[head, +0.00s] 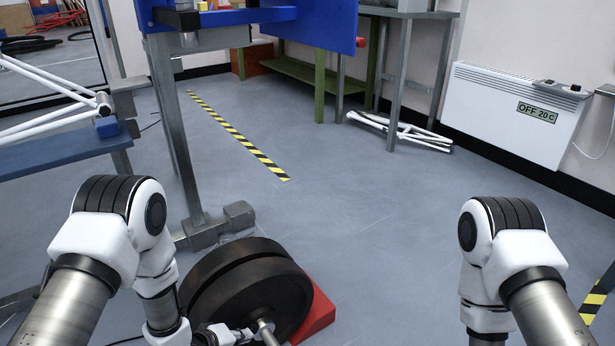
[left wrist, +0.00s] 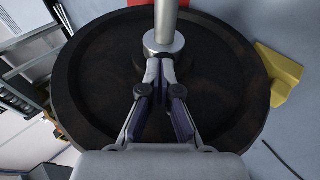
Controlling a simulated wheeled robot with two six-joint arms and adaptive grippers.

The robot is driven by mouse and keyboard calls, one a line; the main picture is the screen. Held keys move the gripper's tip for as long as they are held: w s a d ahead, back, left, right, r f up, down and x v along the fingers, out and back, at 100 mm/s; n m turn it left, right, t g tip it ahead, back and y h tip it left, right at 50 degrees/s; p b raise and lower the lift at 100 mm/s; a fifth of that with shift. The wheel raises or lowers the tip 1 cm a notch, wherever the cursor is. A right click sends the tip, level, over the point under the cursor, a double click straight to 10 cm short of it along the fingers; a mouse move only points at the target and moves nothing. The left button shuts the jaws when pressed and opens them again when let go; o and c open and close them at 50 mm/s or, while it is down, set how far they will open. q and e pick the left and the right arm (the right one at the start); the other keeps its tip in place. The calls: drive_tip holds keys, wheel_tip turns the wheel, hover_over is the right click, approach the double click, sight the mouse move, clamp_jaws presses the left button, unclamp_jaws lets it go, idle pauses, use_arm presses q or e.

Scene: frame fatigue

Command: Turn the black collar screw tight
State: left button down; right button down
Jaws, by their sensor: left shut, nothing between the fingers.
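The black collar screw cannot be made out in either view. A silver collar (left wrist: 163,46) sits around a metal bar (left wrist: 166,18) in front of the dark weight plate in the left wrist view. My left gripper (left wrist: 160,68) is shut, with its fingertips together right at the collar's near edge; I cannot tell whether they touch it. In the head view the left gripper (head: 246,333) is low in the picture, beside the bar (head: 266,332) and in front of the black plates (head: 248,292). My right gripper is out of view; only its arm shows.
A red wedge (head: 318,313) lies against the plates on the right, and a yellow wedge (left wrist: 280,74) shows in the left wrist view. A grey stand foot (head: 215,226) is behind the plates. The floor (head: 385,240) to the right is clear, up to a white heater (head: 510,113).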

sight(251, 328)
use_arm(q)
drive_tip(key=shift+s+d+x, duration=0.1)
drive_tip(key=shift+x, duration=0.6)
drive_tip(key=shift+s+d+x, duration=0.1)
drive_tip(key=shift+s+x, duration=0.05)
drive_tip(key=shift+x, duration=0.6)
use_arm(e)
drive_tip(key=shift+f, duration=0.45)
use_arm(q)
drive_tip(key=shift+w+a, duration=0.1)
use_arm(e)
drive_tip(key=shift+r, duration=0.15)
